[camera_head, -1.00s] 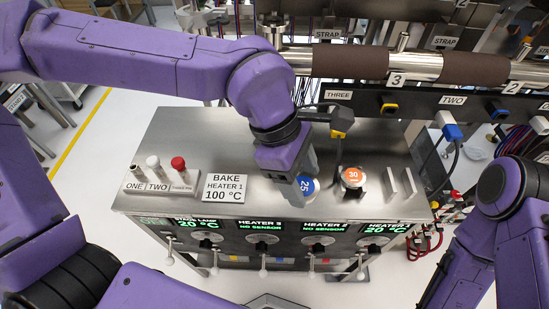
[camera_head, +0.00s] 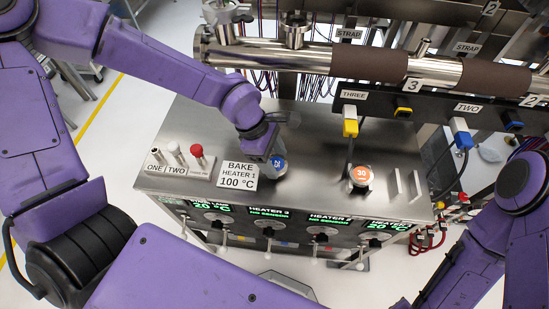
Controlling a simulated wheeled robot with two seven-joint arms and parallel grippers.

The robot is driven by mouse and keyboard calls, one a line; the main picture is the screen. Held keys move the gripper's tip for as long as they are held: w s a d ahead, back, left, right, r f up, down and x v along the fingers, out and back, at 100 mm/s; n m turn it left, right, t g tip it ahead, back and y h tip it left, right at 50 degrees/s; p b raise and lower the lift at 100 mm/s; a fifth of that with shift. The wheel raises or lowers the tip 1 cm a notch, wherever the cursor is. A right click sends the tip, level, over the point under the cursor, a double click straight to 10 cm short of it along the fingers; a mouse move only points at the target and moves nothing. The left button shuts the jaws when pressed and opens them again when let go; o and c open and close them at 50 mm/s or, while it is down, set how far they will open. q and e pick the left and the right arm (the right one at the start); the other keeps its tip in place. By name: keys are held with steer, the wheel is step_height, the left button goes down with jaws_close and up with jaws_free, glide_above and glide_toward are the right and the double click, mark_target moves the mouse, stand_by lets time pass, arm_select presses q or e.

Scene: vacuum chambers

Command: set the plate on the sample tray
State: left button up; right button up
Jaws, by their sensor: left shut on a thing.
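My left gripper (camera_head: 266,166) reaches down over the steel bench top, behind the bake sign. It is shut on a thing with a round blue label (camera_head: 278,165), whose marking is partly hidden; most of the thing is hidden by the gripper. I cannot tell whether it touches the bench top. A steel round piece with an orange label marked 30 (camera_head: 361,176) stands to its right. Two thin upright metal plates (camera_head: 404,186) stand further right. I cannot tell which piece is the task's plate, and no sample tray is recognisable. My right arm is at the right edge; its gripper is out of view.
The bench top (camera_head: 320,150) is bare between the blue and orange labels. Steel pipes (camera_head: 300,57) and cables run behind.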

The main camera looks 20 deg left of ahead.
arm_select(q)
steer(key=shift+d+f, duration=0.1)
steer(key=shift+f, duration=0.8)
steer(key=shift+f, duration=0.1)
steer(key=o, duration=1.3)
steer(key=shift+c, duration=0.2)
